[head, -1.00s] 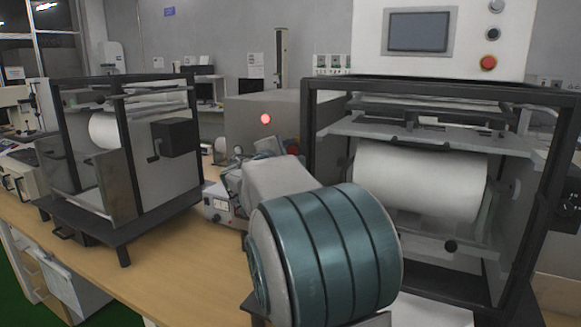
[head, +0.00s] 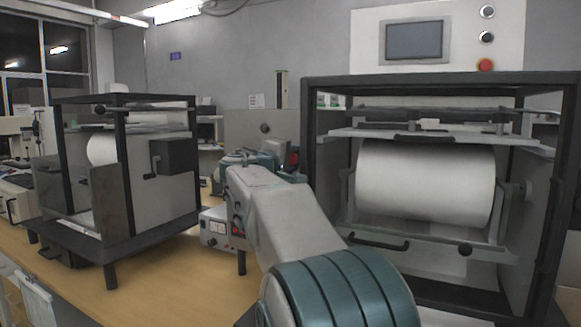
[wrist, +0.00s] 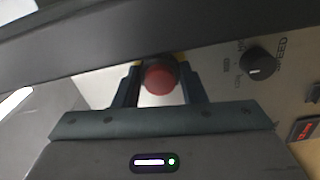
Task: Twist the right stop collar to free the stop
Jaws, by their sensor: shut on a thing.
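In the wrist view a round red stop (wrist: 160,79) sits between the two dark fingers of my gripper (wrist: 159,88). The fingers are shut on its sides, and small yellow patches show beside their tips. The collar itself is mostly hidden by the fingers and the red cap. In the head view my arm reaches forward to the middle of the bench, and my fingertips cannot be made out there. A small red round part (head: 293,158) shows just right of my wrist; I cannot tell whether it is the held stop.
A black speed knob (wrist: 259,66) and a red switch (wrist: 307,128) are right of the stop. A framed roller machine (head: 425,185) stands close right of my arm, another (head: 125,170) left. A console red button (head: 485,65) is above. A small control box (head: 215,228) stands left.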

